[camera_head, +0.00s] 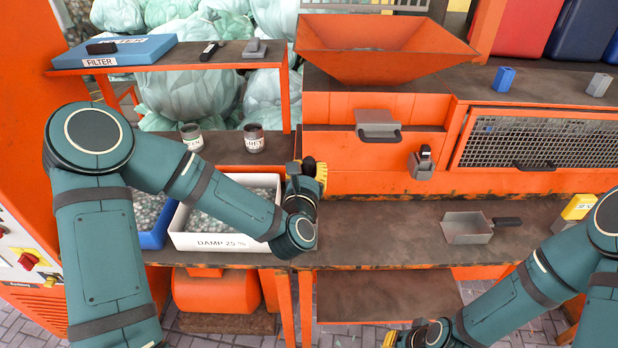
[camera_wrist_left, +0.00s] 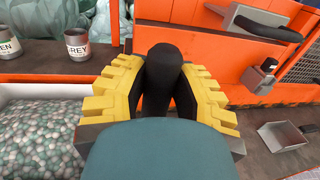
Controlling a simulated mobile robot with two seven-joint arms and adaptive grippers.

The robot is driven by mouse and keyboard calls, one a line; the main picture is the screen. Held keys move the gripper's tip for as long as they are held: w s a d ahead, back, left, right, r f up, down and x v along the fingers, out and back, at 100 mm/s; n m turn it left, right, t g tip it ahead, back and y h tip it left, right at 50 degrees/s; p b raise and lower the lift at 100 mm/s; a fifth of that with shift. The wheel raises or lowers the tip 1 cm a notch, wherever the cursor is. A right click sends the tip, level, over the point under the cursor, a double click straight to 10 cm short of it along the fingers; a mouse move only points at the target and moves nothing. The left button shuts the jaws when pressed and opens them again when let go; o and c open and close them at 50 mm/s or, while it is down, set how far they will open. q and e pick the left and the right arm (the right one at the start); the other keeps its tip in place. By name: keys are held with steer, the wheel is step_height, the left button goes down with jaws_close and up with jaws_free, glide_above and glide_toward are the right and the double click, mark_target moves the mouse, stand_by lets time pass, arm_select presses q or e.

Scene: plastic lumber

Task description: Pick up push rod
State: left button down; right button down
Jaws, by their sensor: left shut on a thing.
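The push rod shows as a black rounded handle (camera_wrist_left: 163,72) between the yellow fingers of my left gripper (camera_wrist_left: 165,88) in the left wrist view. The gripper is shut on it. In the head view my left gripper (camera_head: 314,178) is in front of the orange machine, above the bench, and the dark end of the rod (camera_head: 308,165) shows beside it. The rest of the rod is hidden by the gripper and arm. My right gripper (camera_head: 398,338) is low at the bottom edge, partly cut off, and its jaws cannot be made out.
A white bin of pellets (camera_head: 240,241) stands left of my left gripper, with a blue bin (camera_head: 155,238) beside it. Two cups (camera_head: 254,140) stand behind. A metal scoop (camera_head: 468,228) lies on the right bench. An orange hopper (camera_head: 370,65) is above. The bench middle is clear.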

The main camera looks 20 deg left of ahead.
arm_select(q)
step_height(320, 180, up, 27)
steer(key=p, duration=0.8)
stand_by(1.4)
stand_by(0.5)
